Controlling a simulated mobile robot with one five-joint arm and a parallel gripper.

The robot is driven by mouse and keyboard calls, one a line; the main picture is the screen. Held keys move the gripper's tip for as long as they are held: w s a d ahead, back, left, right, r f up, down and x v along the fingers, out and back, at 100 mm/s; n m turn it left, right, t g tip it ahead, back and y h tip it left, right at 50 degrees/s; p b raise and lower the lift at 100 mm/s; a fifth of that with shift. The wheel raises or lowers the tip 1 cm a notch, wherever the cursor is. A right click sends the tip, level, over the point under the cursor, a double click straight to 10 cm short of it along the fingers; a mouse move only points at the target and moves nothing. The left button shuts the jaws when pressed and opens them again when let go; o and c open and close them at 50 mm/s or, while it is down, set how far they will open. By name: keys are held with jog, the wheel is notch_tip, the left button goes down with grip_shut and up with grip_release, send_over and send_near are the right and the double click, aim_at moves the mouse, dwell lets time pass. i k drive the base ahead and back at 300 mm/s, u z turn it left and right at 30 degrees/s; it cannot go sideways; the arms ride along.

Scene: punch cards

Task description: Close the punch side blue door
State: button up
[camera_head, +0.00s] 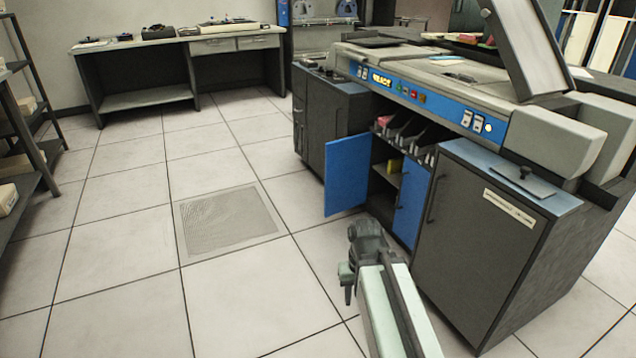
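A long grey machine with a blue front panel has two blue doors low on its front. The left blue door (346,174) stands swung open to the left, and shelves show behind it. The right blue door (412,205) has a dark handle on its left edge and its lower part is partly hidden; I cannot tell whether it is fully shut. No label shows which door is the punch side one. My gripper (347,284) is low in front of the doors, apart from the left door. Its fingers are too small to read.
A dark cabinet (478,245) stands right of the doors, close to my arm. Inside the opening are dark shelves (386,190) with a yellow item. A floor grate (228,220) and clear tiles lie to the left. A desk (170,65) stands at the back.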

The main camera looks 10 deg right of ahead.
aim_at(347, 166)
jog(key=u, duration=1.3)
jog(key=i, duration=4.75)
jog(key=z, duration=3.65)
jog(key=i, duration=1)
